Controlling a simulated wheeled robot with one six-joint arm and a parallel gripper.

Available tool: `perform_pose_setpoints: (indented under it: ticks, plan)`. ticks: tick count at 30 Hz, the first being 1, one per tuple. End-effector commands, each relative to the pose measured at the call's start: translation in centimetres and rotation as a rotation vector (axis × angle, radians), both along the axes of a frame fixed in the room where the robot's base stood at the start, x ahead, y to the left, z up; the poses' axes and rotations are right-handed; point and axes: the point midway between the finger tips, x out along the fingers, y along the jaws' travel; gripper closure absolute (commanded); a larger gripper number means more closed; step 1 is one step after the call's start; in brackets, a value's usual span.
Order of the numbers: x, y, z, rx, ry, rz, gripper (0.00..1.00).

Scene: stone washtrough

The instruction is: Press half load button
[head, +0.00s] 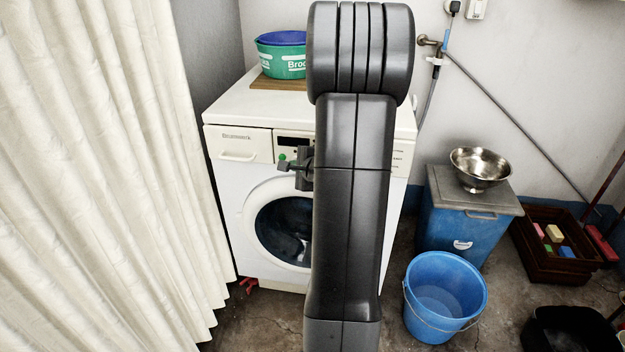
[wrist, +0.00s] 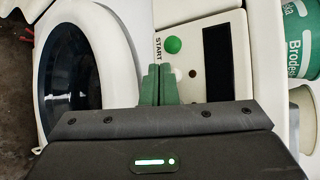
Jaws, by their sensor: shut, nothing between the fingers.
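A white washing machine (head: 227,185) stands against the back wall, with a detergent drawer at its upper left and a round door (head: 285,230) below. My gripper (head: 284,161) is shut and empty, in front of the control panel. In the wrist view its green fingertips (wrist: 159,72) point at the panel (wrist: 194,68), close to a round green button (wrist: 172,45) beside the word START. I cannot tell whether the fingertips touch the panel. No half load label is readable; my arm covers much of the panel's right part.
A green tub (head: 280,62) stands on a board on the machine's top. A cream curtain (head: 95,170) hangs at the left. A blue bucket (head: 444,300), a blue bin (head: 455,232) with a metal bowl (head: 480,168), and a brown crate (head: 540,270) stand at the right.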

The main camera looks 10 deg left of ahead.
Motion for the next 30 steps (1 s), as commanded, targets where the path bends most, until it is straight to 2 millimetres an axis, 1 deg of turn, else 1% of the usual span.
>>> perform_pose_setpoints:
  ticks: [11, 20, 30]
  plan:
    - [0.04, 0.0, -0.01, 0.0, 0.0, 0.0, 1.0]
    - [0.88, -0.02, -0.03, -0.001, -0.001, 0.0, 1.0]
    - [0.93, -0.03, 0.01, 0.0, 0.0, 0.0, 1.0]
